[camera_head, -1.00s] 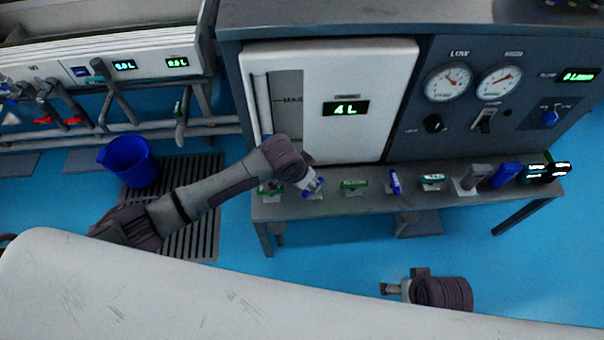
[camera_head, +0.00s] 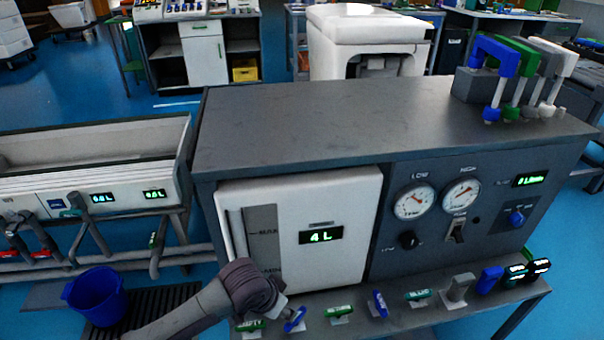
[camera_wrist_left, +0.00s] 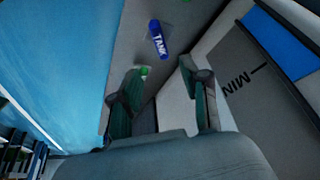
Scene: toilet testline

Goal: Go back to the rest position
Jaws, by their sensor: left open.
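My left arm comes in from the lower left in the head view. Its gripper (camera_head: 286,312) is beside the row of labelled handles on the low shelf, below the white 4 L tank (camera_head: 345,225). In the left wrist view my left gripper (camera_wrist_left: 165,92) has its two green-padded fingers apart with nothing between them. A blue handle marked TANK (camera_wrist_left: 158,39) lies beyond the fingertips, apart from them. A blue handle also shows close by the gripper in the head view (camera_head: 295,319). My right gripper is out of view.
A grey test bench (camera_head: 300,130) with gauges and a switch fills the middle. Its low shelf (camera_head: 440,311) bears several coloured handles. A blue bucket (camera_head: 96,296) stands on a floor grate at lower left. A white trough (camera_head: 95,165) is at left.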

